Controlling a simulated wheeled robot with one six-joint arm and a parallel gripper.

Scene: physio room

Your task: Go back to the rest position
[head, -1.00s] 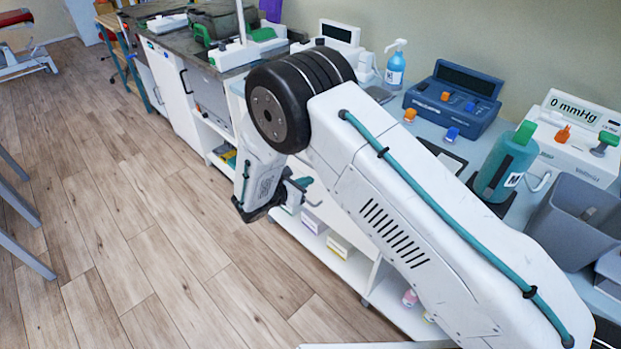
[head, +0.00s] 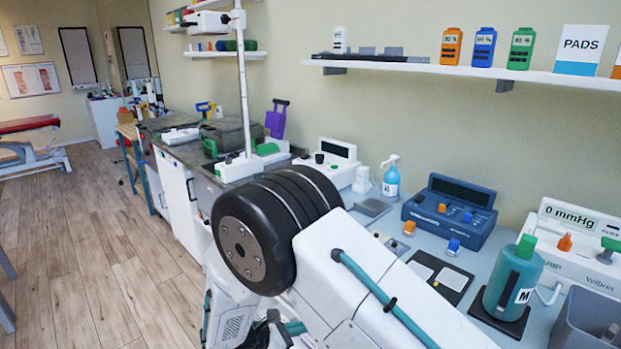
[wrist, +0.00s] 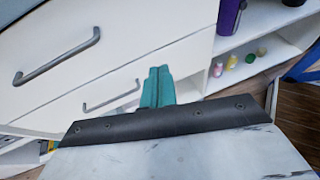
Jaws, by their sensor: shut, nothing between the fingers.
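My gripper shows in the wrist view as teal fingers (wrist: 158,86) pressed together, with nothing between them. They point toward the white drawer fronts (wrist: 130,50) with grey bar handles. Whether they touch the drawers I cannot tell. In the head view my arm is folded in the lower middle, with its large black joint over the floor side of the counter. The gripper's tips are cut off or hidden at the bottom edge there.
The counter (head: 400,245) on the right holds a blue device (head: 450,212), a teal cuff bottle (head: 513,275), a pressure unit (head: 575,240) and a soap pump (head: 391,178). A wall shelf (head: 450,70) runs above. The wood floor (head: 100,270) at left is clear.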

